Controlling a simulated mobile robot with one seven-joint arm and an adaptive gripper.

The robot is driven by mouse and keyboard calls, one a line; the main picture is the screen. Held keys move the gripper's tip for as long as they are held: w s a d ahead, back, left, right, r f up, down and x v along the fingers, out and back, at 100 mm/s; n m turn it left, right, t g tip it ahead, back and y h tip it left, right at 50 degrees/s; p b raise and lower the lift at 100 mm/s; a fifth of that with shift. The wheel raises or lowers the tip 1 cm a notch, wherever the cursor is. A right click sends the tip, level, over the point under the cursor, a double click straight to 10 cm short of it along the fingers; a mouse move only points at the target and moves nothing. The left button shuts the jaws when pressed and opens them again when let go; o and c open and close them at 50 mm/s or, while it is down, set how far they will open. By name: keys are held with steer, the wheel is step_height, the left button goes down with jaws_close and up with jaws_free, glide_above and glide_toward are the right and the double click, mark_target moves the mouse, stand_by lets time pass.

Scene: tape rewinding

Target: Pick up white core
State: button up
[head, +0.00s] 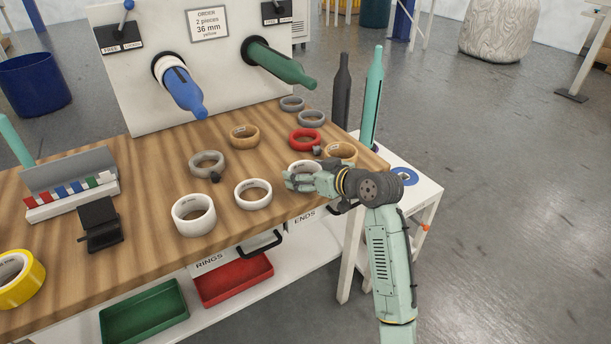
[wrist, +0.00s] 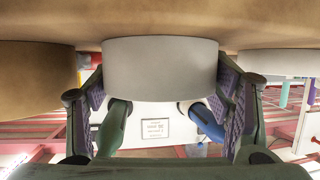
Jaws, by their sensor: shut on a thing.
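A white core (head: 291,167) is on the wooden bench top near its front right edge, partly hidden by my gripper (head: 303,181). In the wrist view, which is upside down, the white core (wrist: 160,65) fills the middle between the two fingers of my gripper (wrist: 162,88). The fingers are closed against its sides. Its edge appears to meet the bench top; I see no clear gap. Two other white cores stand to its left in the head view, a nearer one (head: 253,204) and a wider one (head: 193,226).
A tan core (head: 341,155) and a red ring (head: 304,146) sit close behind my gripper. Grey rings and another tan core (head: 244,144) lie further back. A panel (head: 130,75) with blue and green bottle-shaped spindles stands at the rear. A black dispenser (head: 100,222) is at left.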

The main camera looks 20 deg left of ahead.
steer(key=shift+c, duration=0.9)
steer(key=shift+r, duration=0.1)
